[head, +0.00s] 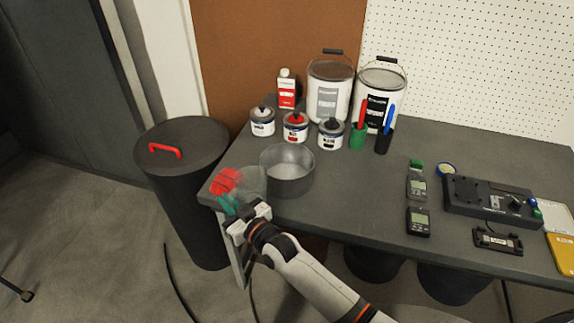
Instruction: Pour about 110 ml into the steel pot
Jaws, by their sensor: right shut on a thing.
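The steel pot (288,172) is a round, open grey vessel standing near the left end of the grey table. My right gripper (240,209) is at the table's front left edge, in front and to the left of the pot. It is shut on a clear, see-through container (251,180), whose outline is faint and lies just left of the pot's wall. I cannot tell its fill level or whether it touches the pot. Teal pieces (228,204) show at the gripper's fingers. My left gripper is not in view.
A red object (225,181) is at the table's left corner beside the container. Several small paint tins (262,123) stand behind the pot, with large pails (330,91) further back. A dark bin (184,190) with a red handle stands left.

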